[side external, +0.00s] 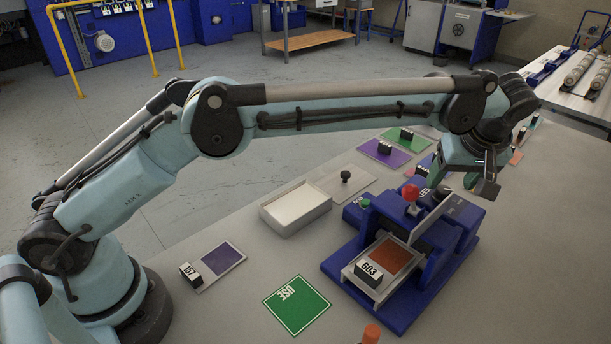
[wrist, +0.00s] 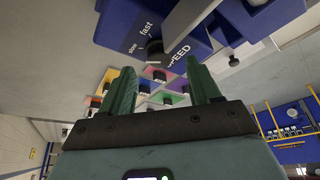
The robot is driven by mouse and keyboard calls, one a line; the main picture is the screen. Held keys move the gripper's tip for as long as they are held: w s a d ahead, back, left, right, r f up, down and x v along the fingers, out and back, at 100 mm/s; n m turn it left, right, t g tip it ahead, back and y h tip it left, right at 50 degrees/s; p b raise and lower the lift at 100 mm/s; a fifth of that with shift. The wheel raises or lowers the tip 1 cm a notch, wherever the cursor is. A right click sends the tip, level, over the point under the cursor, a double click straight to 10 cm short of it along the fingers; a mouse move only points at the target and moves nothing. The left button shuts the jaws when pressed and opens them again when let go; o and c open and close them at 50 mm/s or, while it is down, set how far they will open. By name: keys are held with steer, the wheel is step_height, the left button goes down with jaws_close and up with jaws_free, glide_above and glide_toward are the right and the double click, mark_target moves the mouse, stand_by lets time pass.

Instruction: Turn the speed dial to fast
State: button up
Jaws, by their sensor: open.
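The blue stenter dryer (side external: 440,240) stands on the grey table, with a red ball knob (side external: 411,192) on top. In the wrist view its blue panel (wrist: 125,22) carries the words slow, fast and SPEED. The black speed dial (wrist: 155,48) sits on that panel beside these words; I cannot tell its exact setting. My gripper (wrist: 163,82) is open and empty, its two green fingers apart and pointing towards the dial, not visibly touching it. In the side external view, my gripper (side external: 438,172) is behind the dryer's top and the dial is hidden.
A tray with an orange swatch and block 603 (side external: 370,270) is at the dryer's front. A green button (side external: 365,203), white open box (side external: 295,208), green USE card (side external: 297,305), and purple swatch with block 157 (side external: 222,257) are nearby. Several coloured cards (side external: 385,152) lie behind.

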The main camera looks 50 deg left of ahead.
mark_target(445, 189)
steer(key=shift+x, duration=1.8)
steer(key=c, duration=1)
steer(key=shift+s+m+t+h, duration=0.15)
steer(key=shift+m+h, duration=0.25)
steer(key=shift+m, duration=0.75)
steer(key=shift+w+m+t+h, duration=0.1)
steer(key=shift+m+t+h, duration=0.25)
steer(key=shift+m, duration=0.8)
steer(key=o, duration=1)
steer(key=shift+r, duration=0.15)
steer(key=v, duration=1.2)
